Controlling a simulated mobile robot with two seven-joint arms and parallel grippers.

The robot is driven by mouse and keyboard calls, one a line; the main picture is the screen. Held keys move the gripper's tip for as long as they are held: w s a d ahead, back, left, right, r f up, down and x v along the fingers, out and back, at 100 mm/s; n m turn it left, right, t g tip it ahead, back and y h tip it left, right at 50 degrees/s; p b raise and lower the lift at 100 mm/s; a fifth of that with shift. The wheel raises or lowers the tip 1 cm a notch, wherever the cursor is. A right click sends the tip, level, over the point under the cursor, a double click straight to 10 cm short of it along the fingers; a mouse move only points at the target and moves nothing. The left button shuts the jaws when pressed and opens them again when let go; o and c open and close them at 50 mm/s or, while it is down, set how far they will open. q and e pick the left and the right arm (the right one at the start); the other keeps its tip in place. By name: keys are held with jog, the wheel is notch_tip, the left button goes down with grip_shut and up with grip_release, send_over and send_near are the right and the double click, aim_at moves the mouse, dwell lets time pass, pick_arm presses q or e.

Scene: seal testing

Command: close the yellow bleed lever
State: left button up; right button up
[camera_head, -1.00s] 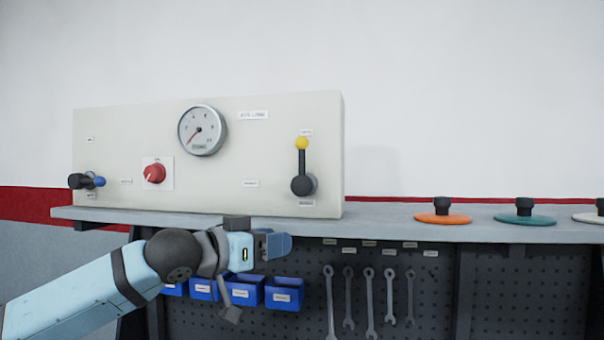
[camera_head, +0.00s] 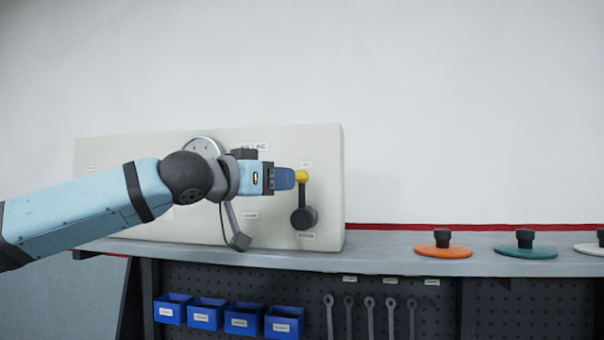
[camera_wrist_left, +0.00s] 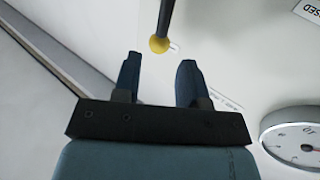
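The yellow bleed lever (camera_head: 302,177) has a yellow ball on a dark arm that points straight up from a dark round hub (camera_head: 303,218) on the panel's right side. My left gripper (camera_head: 290,178) is raised level with the ball, its fingertips just left of it in the head view. In the left wrist view my left gripper (camera_wrist_left: 158,75) has its two blue fingers apart with nothing between them. The yellow ball (camera_wrist_left: 159,44) shows just beyond the fingertips, roughly in line with the gap. Whether a finger touches it cannot be told. My right gripper is not in view.
The pale panel (camera_head: 330,160) stands on the grey bench (camera_head: 375,262). My left arm covers much of its left side and part of the gauge (camera_head: 203,146). Orange (camera_head: 442,250) and teal (camera_head: 525,251) discs with dark knobs lie to the right. Blue bins (camera_head: 285,322) hang below.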

aim_at(302, 184)
pick_arm(q)
jog(key=p+x, duration=0.1)
jog(key=x, duration=0.5)
jog(key=shift+w+d, duration=0.15)
jog(key=shift+d, duration=0.05)
grip_shut()
